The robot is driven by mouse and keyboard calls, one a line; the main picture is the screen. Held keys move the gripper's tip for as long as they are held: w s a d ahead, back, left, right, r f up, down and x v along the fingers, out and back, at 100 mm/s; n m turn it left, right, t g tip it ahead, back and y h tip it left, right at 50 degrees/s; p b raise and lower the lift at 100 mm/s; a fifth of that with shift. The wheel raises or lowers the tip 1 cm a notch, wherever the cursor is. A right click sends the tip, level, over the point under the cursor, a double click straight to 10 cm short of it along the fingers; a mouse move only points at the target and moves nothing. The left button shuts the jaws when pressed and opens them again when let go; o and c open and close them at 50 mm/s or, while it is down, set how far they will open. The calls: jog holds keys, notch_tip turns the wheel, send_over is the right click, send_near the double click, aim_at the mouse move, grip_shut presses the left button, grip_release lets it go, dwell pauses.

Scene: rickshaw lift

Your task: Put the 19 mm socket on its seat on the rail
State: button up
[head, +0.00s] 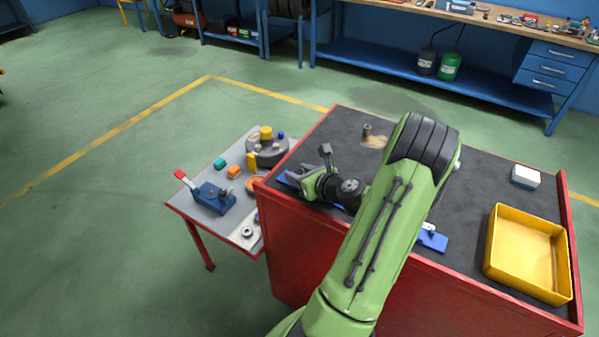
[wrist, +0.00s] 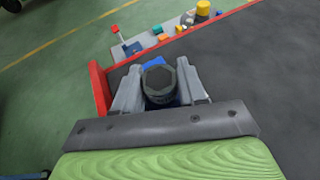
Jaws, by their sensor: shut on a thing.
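My gripper (wrist: 158,84) is shut on a dark, round socket (wrist: 159,79), which sits between the two grey fingers in the wrist view. In the head view my gripper (head: 297,176) is over the left end of the black-topped red cart. A blue rail (head: 432,239) lies along the cart's near side, its middle hidden behind my arm. A bit of blue (wrist: 153,62) shows just beyond the socket in the wrist view. I cannot tell whether the socket touches the rail. Its size marking cannot be read.
A yellow tray (head: 525,256) and a white-topped box (head: 525,176) stand on the right of the cart (head: 480,150). A small dark cylinder (head: 367,130) stands on a tan patch at the back. A lower side table (head: 215,228) at left holds a blue vise-like tool (head: 213,198) and several small parts.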

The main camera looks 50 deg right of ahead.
jog(key=o, duration=1.2)
jog(key=shift+o, duration=0.2)
jog(key=o, duration=0.4)
notch_tip(320, 180, up, 8)
jog(key=p, duration=0.8)
jog(key=shift+r, duration=0.15)
